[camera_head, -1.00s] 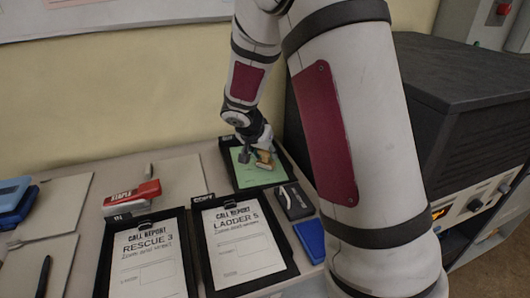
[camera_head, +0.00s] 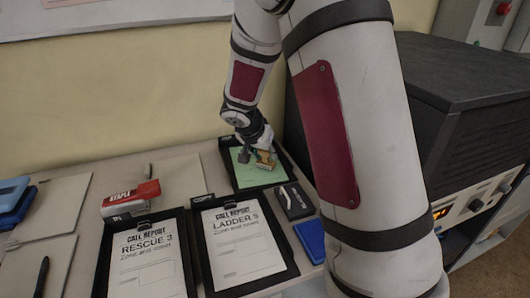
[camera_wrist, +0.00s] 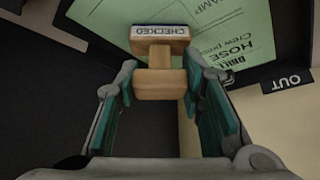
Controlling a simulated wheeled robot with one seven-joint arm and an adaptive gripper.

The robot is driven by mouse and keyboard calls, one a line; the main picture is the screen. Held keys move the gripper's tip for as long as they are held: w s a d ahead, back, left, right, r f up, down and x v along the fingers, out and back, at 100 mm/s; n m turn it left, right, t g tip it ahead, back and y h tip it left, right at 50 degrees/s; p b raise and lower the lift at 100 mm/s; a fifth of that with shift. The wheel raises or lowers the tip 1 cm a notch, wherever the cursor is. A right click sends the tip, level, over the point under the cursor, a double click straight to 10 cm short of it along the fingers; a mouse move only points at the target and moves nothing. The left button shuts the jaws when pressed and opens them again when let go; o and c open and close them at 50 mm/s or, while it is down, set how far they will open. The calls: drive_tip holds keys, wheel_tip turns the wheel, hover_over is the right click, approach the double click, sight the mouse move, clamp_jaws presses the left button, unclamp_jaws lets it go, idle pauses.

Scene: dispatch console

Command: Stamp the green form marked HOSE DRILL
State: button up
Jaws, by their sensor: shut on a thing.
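The green form (camera_head: 245,178) lies in a black tray at the back of the counter. My gripper (camera_wrist: 160,78) is shut on a wooden stamp (camera_wrist: 160,50) with a white label reading CHECKED. In the head view the stamp (camera_head: 264,161) is over the right part of the form, below my gripper (camera_head: 258,146). I cannot tell whether its face touches the paper.
The black tray carries an OUT label (camera_wrist: 287,80). In front lie the LADDER 5 clipboard (camera_head: 240,245) and RESCUE 3 clipboard (camera_head: 148,265). A red stapler box (camera_head: 130,197), a small black case (camera_head: 294,201) and a blue pad (camera_head: 310,240) are nearby. A dark cabinet stands right.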

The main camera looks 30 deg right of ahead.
drive_tip(key=shift+s, duration=0.1)
drive_tip(key=shift+r+p, duration=1.9)
drive_tip(key=shift+r, duration=1.6)
drive_tip(key=shift+r, duration=0.1)
